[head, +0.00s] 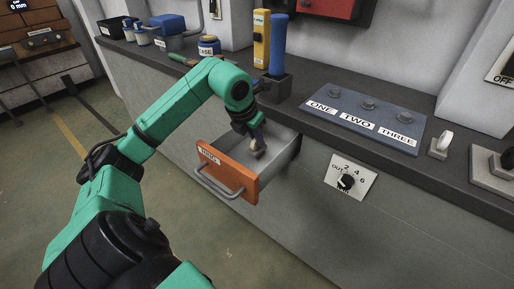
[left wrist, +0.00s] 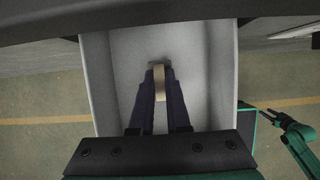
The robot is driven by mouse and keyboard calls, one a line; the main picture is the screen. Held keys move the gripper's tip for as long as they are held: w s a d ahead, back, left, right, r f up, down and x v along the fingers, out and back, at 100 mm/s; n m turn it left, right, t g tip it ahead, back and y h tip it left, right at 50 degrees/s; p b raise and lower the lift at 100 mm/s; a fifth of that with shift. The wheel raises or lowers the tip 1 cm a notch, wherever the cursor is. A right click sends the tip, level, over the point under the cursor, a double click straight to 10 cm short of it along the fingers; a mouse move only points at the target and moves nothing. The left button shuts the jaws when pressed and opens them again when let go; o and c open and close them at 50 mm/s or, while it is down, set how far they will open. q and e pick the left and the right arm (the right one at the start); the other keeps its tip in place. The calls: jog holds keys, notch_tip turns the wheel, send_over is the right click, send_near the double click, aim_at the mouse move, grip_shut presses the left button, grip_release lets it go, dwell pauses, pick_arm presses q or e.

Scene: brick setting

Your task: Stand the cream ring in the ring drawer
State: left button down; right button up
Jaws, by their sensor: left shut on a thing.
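The ring drawer (head: 228,172) is pulled open, with an orange front, a silver handle and a partly legible label. My left gripper (head: 255,145) reaches down into it. It is shut on the cream ring (left wrist: 159,82), which shows edge-on and upright between the fingers in the left wrist view. In the head view the ring (head: 258,152) is small and partly hidden by the fingers. It is low inside the drawer; I cannot tell whether it touches the floor. Part of my right arm shows in the left wrist view, its gripper too small to read.
The drawer's pale side walls (left wrist: 103,75) stand on both sides of my left gripper. A dial plate (head: 350,178) is right of the drawer.

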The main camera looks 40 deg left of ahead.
pick_arm(q)
notch_tip(320, 180, down, 2)
pick_arm(e)
jog(key=shift+w+r, duration=0.15)
jog(key=shift+w, duration=0.25)
jog(key=shift+w, duration=0.1)
pick_arm(q)
jog(key=shift+f, duration=0.1)
jog(key=c, duration=0.9)
grip_release()
pick_arm(e)
jog(key=shift+w+r, duration=0.1)
jog(key=shift+w, duration=0.05)
